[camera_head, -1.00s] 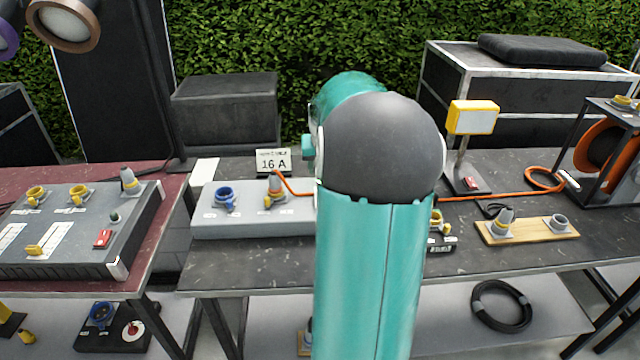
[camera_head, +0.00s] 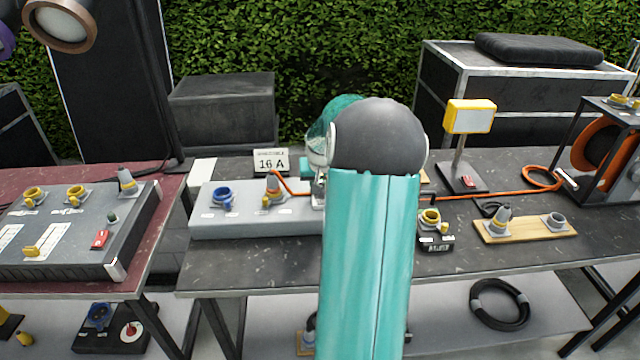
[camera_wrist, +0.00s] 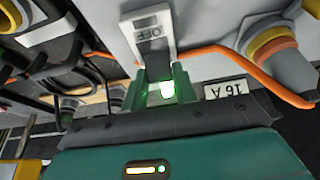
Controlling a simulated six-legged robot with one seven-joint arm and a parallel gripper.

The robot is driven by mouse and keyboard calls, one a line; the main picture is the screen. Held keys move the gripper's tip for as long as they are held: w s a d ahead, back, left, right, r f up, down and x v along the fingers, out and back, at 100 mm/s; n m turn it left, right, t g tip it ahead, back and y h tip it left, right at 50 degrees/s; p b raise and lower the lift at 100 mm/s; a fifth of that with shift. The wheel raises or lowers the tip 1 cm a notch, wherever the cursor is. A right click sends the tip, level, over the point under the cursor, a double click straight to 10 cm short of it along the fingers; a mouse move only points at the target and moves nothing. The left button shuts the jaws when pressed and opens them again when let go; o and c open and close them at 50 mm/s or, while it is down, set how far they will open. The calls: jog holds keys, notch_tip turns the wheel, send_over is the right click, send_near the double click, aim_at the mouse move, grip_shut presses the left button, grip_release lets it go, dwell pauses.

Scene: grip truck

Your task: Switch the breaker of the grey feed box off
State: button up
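The grey feed box (camera_head: 290,222) is a long light-grey box on the dark table, with a blue socket and a grey-yellow plug on top. My arm hides its right end and my gripper in the head view. In the wrist view, the breaker (camera_wrist: 150,40) is a pale frame with a grey part marked OFF. My gripper (camera_wrist: 160,88) has its teal fingertips right at the breaker's lower edge, a narrow gap between them. A green glow shows in that gap. I cannot tell whether the fingers touch or hold the breaker.
An orange cable (camera_head: 470,196) runs right to a reel (camera_head: 600,145). A yellow-framed lamp (camera_head: 470,117) and a wooden board with sockets (camera_head: 525,229) stand to the right. Another panel (camera_head: 75,245) is on the left table.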

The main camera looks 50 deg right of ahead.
aim_at(321, 203)
jog(key=c, duration=0.4)
jog(key=shift+c, duration=0.2)
jog(key=shift+s, duration=0.1)
jog(key=a+t+h, duration=0.1)
jog(key=s+t+h, duration=0.1)
jog(key=t+h, duration=0.1)
jog(key=shift+s+a+f+h, duration=0.1)
jog(key=shift+a+h, duration=0.2)
jog(key=shift+a, duration=0.1)
jog(key=t+h, duration=0.1)
jog(key=s+a+t+h, duration=0.1)
jog(key=h, duration=0.1)
jog(key=shift+f+t, duration=0.4)
jog(key=shift+s+a+f+t+h, duration=0.1)
jog(key=shift+s+t+h, duration=0.05)
jog(key=shift+t+h, duration=0.3)
jog(key=shift+s+a+f+t+h, duration=0.1)
jog(key=shift+t+h, duration=0.25)
jog(key=shift+h, duration=0.2)
